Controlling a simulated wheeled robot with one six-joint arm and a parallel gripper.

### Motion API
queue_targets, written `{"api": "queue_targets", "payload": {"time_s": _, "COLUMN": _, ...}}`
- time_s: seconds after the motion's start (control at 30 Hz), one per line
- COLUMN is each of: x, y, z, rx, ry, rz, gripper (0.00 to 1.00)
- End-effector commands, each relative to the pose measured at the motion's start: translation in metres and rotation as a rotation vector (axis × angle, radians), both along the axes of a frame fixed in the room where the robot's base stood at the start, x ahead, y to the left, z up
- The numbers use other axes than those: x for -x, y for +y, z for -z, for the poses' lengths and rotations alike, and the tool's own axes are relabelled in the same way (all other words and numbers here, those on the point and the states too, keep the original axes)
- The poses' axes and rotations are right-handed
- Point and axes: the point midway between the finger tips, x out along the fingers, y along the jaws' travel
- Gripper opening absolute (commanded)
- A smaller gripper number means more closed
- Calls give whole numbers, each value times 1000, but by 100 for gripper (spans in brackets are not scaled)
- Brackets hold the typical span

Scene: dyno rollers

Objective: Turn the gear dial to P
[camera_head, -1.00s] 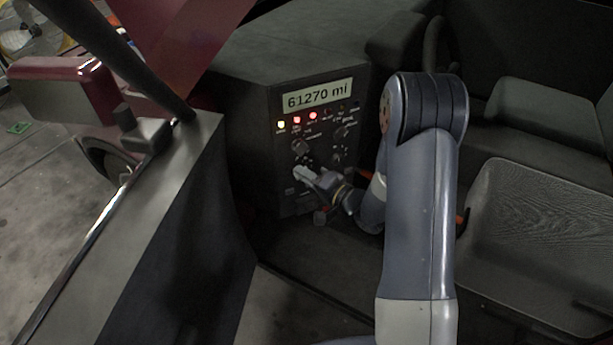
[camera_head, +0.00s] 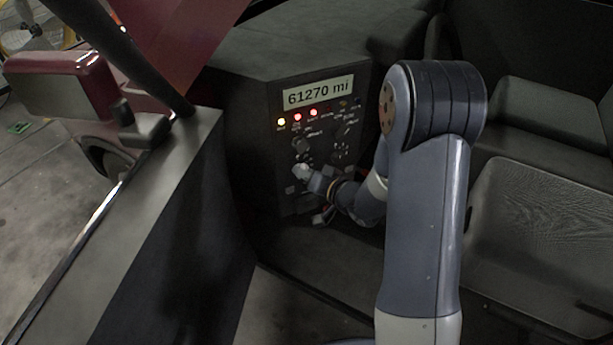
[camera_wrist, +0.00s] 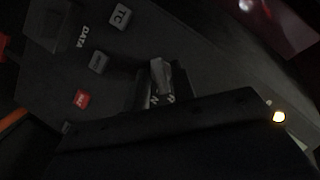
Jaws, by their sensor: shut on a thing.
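The dark control panel (camera_head: 330,125) with its mileage display stands in the middle of the head view. My gripper (camera_head: 303,172) is against the panel's lower left part, below a dark knob (camera_head: 301,144). It is shut on what seems to be the gear dial, which my gripper hides in the head view. In the wrist view a grey wedge-shaped piece (camera_wrist: 160,78) shows in the middle, with small white letters beside it. A large dark shape covers the lower part of the wrist view.
The display (camera_head: 318,92) reads 61270 mi. Below it a yellow lamp (camera_head: 281,122) and two red lamps (camera_head: 305,115) are lit. The wrist view shows grey TC (camera_wrist: 121,16) and DATA buttons and a red button (camera_wrist: 81,100). Seats (camera_head: 540,210) are at right.

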Motion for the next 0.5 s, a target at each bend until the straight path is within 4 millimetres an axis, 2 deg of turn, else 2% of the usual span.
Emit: {"api": "queue_targets", "payload": {"time_s": 0.5, "x": 2, "y": 4, "z": 4, "rx": 437, "ry": -175, "rz": -1, "gripper": 2}}
